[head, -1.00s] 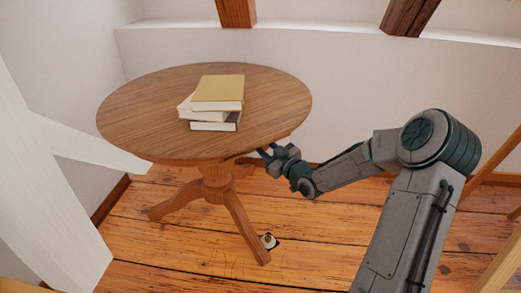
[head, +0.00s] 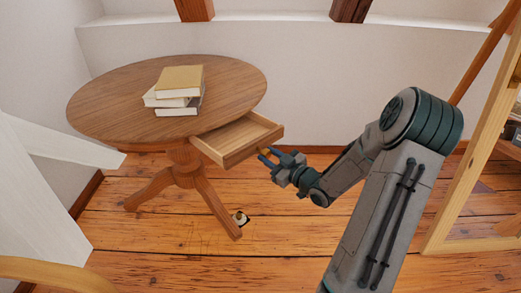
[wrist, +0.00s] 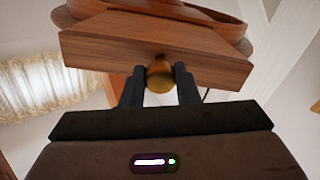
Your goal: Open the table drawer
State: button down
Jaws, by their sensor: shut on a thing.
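The round wooden table (head: 110,105) stands at the left in the head view. Its drawer (head: 240,140) is pulled well out from under the tabletop, and its inside looks empty. My gripper (head: 266,154) is at the drawer's front face. In the wrist view my gripper (wrist: 159,84) has its two fingers on either side of the round brass knob (wrist: 160,76), shut on it. The drawer front (wrist: 155,50) fills the upper part of that view.
A stack of several books (head: 180,85) lies on the tabletop. A small object (head: 240,218) is on the plank floor near a table leg. A white slanted beam (head: 40,180) is at the left, and a wooden frame (head: 470,150) at the right. Floor in front of the drawer is clear.

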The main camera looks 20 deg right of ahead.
jog(key=shift+v, duration=0.75)
jog(key=c, duration=1.1)
grip_release()
jog(key=p+v, duration=0.2)
jog(key=v, duration=1.2)
jog(key=shift+p, duration=0.3)
jog(key=shift+w, duration=0.15)
